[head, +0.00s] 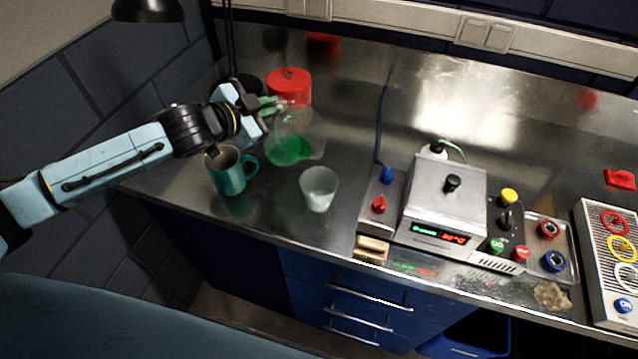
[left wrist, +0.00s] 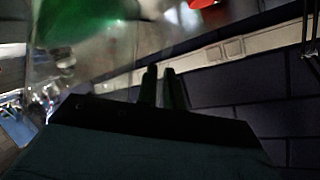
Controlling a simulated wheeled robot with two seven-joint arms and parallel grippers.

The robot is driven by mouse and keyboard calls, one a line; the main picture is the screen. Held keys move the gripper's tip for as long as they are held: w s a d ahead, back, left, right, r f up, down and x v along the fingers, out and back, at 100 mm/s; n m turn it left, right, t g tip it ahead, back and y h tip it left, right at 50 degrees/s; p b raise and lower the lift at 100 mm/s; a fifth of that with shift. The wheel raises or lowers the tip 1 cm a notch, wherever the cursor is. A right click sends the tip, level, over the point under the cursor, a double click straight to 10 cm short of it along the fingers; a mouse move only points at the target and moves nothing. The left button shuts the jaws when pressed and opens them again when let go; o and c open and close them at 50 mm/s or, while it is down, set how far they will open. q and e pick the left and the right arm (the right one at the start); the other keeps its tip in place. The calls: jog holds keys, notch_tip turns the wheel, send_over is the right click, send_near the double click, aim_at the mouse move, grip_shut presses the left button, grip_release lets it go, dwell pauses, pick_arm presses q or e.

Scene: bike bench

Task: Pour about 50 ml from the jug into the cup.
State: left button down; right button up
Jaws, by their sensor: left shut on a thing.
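The clear jug (head: 294,148) holds green liquid and stands on or just above the metal bench at the left; it looks slightly tilted. My left gripper (head: 272,107) is shut on the jug at its upper left side. The jug also shows close up and blurred in the left wrist view (left wrist: 100,45), with the dark gripper fingers (left wrist: 162,88) near it. The cup (head: 319,188), whitish and translucent, stands upright on the bench to the front right of the jug, apart from it. It looks empty. My right gripper is in neither view.
A teal mug (head: 230,172) stands close to the left of the jug, under my left arm. A red canister (head: 289,86) is behind the jug. A lamp (head: 147,10) hangs at upper left. A device with a display (head: 445,205) stands right of the cup.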

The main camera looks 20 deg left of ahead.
aim_at(281, 106)
pick_arm(q)
jog(key=d+b, duration=0.1)
jog(key=s+m+b, duration=0.1)
jog(key=b, duration=0.1)
jog(key=shift+d+r+m+t+y, duration=0.3)
jog(key=shift+d+r, duration=0.05)
jog(key=shift+r, duration=0.05)
jog(key=shift+s+d+r+m+p, duration=0.25)
jog(key=shift+d+r+m+p, duration=0.15)
jog(key=shift+p, duration=0.1)
jog(key=shift+r+t+y, duration=0.1)
jog(key=shift+t+y, duration=0.2)
jog(key=shift+s+d+r+m+p, duration=0.2)
jog(key=shift+d+r+m+p, duration=0.15)
jog(key=shift+r+m+p, duration=0.15)
jog(key=shift+s+d+r+m, duration=0.15)
jog(key=shift+d+r+m, duration=0.05)
jog(key=shift+r+m, duration=0.1)
jog(key=shift+s+d+m+t+y, duration=0.4)
jog(key=shift+d+m+t, duration=0.2)
jog(key=shift+d, duration=0.15)
jog(key=shift+s+d+r+m+p, duration=0.1)
jog(key=shift+d+r+m+p, duration=0.05)
jog(key=shift+r+m+p, duration=0.15)
jog(key=shift+w+a, duration=0.2)
jog(key=shift+w+a, duration=0.1)
jog(key=shift+w, duration=0.05)
